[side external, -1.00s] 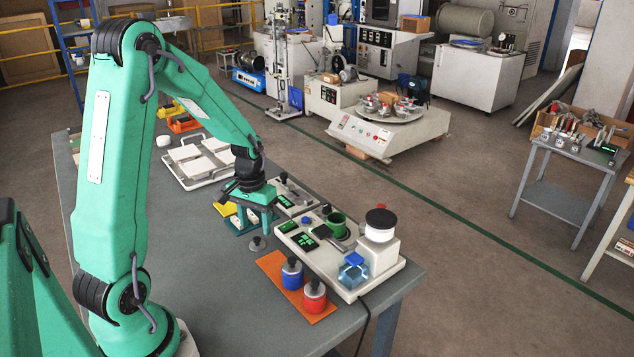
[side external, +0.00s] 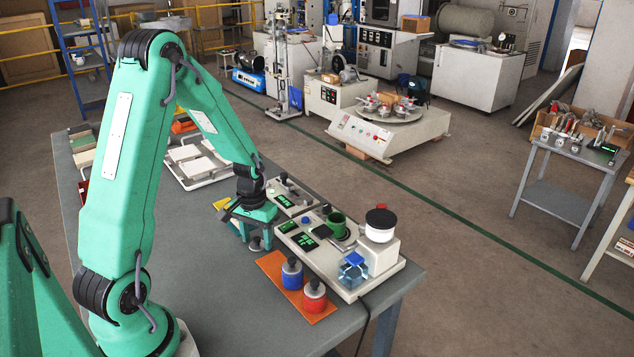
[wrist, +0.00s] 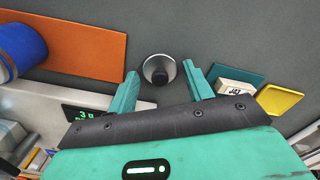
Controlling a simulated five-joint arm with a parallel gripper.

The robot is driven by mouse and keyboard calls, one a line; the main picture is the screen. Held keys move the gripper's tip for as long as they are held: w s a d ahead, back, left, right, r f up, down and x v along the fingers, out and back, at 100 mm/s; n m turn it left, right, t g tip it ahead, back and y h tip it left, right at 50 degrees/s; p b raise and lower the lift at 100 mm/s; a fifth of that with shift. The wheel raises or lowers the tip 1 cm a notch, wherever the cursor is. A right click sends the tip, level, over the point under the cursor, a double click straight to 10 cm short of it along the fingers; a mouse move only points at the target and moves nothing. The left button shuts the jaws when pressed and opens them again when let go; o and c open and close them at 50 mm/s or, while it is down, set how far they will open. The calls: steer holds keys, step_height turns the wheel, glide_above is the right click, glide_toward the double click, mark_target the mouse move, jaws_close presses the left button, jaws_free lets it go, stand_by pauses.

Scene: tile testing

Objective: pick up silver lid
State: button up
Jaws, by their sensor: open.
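The silver lid (wrist: 160,70) is a small round metal disc with a black knob. In the wrist view it lies on the grey table just beyond and between the two fingertips of my gripper (wrist: 160,79). In the side view the lid (side external: 255,244) sits on the table just below my gripper (side external: 250,230), left of the orange mat. My gripper is open, with nothing between its green fingers. In the side view my gripper partly covers the area around the lid, and its fingers are hard to make out there.
An orange mat (side external: 272,264) holds a blue jar (side external: 292,274) and a red jar (side external: 314,296). A pale instrument panel (side external: 345,290) with a green cup (side external: 337,222) stands to the right. In the wrist view a yellow tile (wrist: 280,100) and a teal tile (wrist: 236,76) lie beside the right finger.

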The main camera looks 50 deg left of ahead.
mark_target(259, 239)
steer(key=c, duration=0.7)
steer(key=shift+c, duration=0.2)
steer(key=shift+r, duration=0.1)
steer(key=shift+r, duration=0.7)
steer(key=r, duration=0.3)
steer(key=shift+d, duration=0.4)
steer(key=d+r, duration=0.6)
steer(key=d, duration=0.5)
steer(key=shift+s+r, duration=0.2)
steer(key=shift+s, duration=0.1)
steer(key=shift+w+a, duration=0.1)
steer(key=shift+w, duration=0.05)
steer(key=w+r, duration=0.1)
steer(key=w, duration=0.7)
steer(key=w+r, duration=0.2)
steer(key=w, duration=0.7)
steer(key=shift+w+a+r, duration=0.15)
steer(key=shift+a+r, duration=0.15)
steer(key=shift+a, duration=0.1)
